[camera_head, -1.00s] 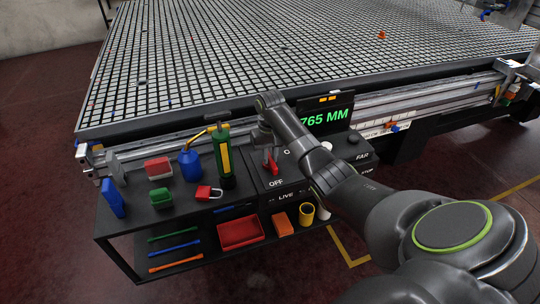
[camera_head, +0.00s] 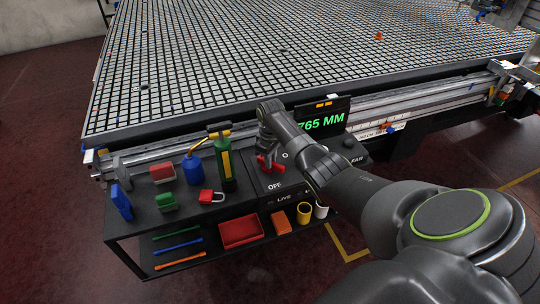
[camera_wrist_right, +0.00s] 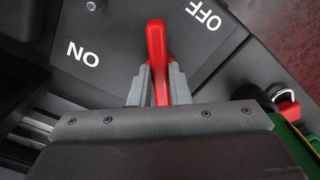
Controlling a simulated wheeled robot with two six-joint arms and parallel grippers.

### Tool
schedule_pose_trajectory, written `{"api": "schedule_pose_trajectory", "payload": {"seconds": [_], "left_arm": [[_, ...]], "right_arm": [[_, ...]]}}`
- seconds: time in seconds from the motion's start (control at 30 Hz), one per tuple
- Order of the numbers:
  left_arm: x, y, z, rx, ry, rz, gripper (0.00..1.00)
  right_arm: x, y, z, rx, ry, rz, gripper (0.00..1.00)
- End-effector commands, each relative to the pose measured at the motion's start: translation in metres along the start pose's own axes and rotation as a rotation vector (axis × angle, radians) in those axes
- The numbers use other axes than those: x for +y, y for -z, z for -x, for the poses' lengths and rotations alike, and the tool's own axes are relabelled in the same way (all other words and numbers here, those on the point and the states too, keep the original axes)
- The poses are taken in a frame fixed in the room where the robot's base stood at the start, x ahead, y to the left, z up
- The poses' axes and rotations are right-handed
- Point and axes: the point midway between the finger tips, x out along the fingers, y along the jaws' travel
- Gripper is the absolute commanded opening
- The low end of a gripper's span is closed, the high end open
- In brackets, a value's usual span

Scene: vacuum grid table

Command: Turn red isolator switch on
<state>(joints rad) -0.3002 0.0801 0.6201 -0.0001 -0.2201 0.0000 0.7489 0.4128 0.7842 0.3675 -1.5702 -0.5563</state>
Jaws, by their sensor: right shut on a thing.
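The red isolator switch handle (camera_head: 266,166) is on the dark control panel (camera_head: 300,176) at the front of the grid table. My right gripper (camera_head: 264,152) comes down on it from above and partly hides it. In the right wrist view my right gripper (camera_wrist_right: 153,88) is shut on the red handle (camera_wrist_right: 156,45), one finger on each side. The handle's tip extends past the fingers, between the white ON label (camera_wrist_right: 84,53) on the left and the OFF label (camera_wrist_right: 203,14) on the right. My left gripper is out of view.
Left of the panel, a shelf (camera_head: 140,232) bears a green bottle (camera_head: 226,170), a blue bottle (camera_head: 192,168), a red padlock (camera_head: 210,197) and small blocks. A green-lettered display (camera_head: 322,122) stands behind my right arm. The grid table (camera_head: 300,60) fills the back.

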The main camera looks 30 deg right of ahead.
Motion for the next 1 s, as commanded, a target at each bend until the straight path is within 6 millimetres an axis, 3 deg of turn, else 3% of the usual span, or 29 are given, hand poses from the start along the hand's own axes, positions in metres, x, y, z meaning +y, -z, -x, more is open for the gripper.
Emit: {"api": "schedule_pose_trajectory", "payload": {"seconds": [0.6, 1.0], "left_arm": [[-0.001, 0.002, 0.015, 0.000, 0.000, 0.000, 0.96], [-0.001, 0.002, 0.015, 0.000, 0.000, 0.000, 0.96]], "right_arm": [[0.006, 0.003, 0.002, 0.003, -0.003, 0.576, 0.00], [0.008, 0.005, 0.002, 0.003, -0.003, 0.835, 0.00]]}}
